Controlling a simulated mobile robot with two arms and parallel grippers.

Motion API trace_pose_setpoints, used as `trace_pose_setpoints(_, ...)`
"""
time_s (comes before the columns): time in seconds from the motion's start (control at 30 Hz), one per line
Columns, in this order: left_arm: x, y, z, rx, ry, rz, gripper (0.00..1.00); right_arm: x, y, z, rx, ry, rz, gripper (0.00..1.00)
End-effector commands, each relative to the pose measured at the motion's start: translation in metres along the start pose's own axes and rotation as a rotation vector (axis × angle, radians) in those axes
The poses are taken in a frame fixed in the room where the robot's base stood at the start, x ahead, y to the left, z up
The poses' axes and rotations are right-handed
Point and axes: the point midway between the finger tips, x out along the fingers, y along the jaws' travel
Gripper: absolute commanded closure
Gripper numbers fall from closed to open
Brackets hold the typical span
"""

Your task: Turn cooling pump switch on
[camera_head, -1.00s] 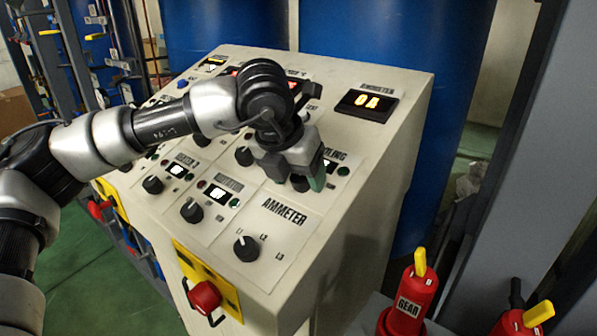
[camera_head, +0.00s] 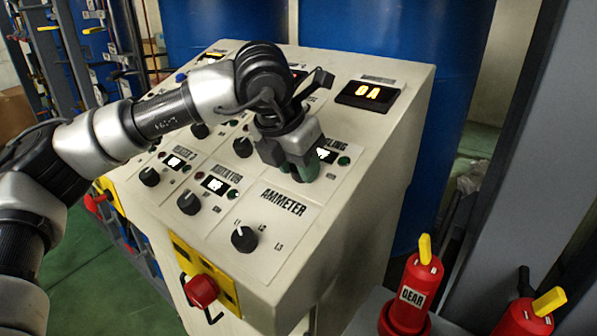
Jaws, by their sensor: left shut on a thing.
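The control panel (camera_head: 345,215) is a slanted cream console with labelled dials and lit displays. The cooling section, its label partly covered so that only "LING" (camera_head: 333,145) shows, has a small display (camera_head: 326,155) and a green lamp (camera_head: 344,161). My left gripper (camera_head: 303,170) is at this section, its fingers pointing down at the panel and shut on the black cooling pump switch (camera_head: 297,178), which is mostly hidden between them. Which way the switch points cannot be told. My right gripper is not in view.
The ammeter dial (camera_head: 244,239) and agitator dial (camera_head: 190,203) sit close to the left gripper. A red emergency knob (camera_head: 201,290) sticks out in front. Blue drums (camera_head: 400,40) stand behind.

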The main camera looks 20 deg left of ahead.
Motion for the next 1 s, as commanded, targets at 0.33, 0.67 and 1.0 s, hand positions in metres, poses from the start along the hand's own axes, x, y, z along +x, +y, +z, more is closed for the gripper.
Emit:
trace_pose_setpoints(0.33, 0.002, -0.001, 0.0, 0.322, 0.008, -0.009, 0.87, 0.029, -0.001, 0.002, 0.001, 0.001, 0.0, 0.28)
trace_pose_setpoints(0.67, 0.0, -0.001, 0.001, 0.609, 0.018, -0.014, 0.87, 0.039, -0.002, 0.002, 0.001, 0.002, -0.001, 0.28)
trace_pose_setpoints(1.0, -0.001, -0.001, 0.002, 0.798, 0.024, -0.016, 0.87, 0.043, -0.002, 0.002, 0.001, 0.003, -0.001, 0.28)
